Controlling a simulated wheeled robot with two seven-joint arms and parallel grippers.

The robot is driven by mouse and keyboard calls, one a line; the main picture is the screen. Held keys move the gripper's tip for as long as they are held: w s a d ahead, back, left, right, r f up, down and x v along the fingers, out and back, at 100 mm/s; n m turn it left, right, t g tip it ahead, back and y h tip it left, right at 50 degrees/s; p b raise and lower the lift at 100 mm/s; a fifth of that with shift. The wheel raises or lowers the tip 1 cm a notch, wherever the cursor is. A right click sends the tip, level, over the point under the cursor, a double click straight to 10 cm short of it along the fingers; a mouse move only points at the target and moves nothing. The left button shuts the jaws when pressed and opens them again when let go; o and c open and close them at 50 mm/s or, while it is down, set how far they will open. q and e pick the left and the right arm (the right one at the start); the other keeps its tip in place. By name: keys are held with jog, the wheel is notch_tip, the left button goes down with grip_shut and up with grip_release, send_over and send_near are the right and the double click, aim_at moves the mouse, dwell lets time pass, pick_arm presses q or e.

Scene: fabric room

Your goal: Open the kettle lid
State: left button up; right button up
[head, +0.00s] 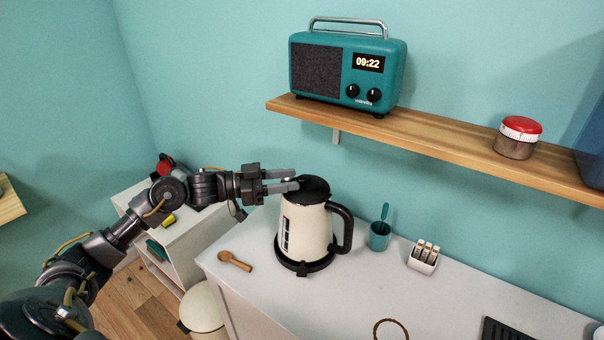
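A cream kettle (305,232) with a black handle on its right side stands on a black base on the white counter. Its black lid (314,190) is on top and looks shut. My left gripper (295,180) reaches in from the left at the height of the lid. Its two fingers are apart, with nothing visible between them. The fingertips are at the left edge of the lid; I cannot tell whether they touch it. My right gripper is not in view.
A wooden spoon (235,260) lies left of the kettle. A teal cup (379,236) and a white rack (423,257) stand to its right. A wooden shelf (440,140) above carries a teal radio (318,68) and a red-lidded jar (517,138). The front counter is mostly clear.

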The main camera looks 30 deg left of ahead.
aim_at(302, 177)
pick_arm(q)
jog(key=shift+p+x, duration=0.4)
jog(key=shift+x, duration=1.65)
jog(key=shift+c, duration=0.3)
grip_shut()
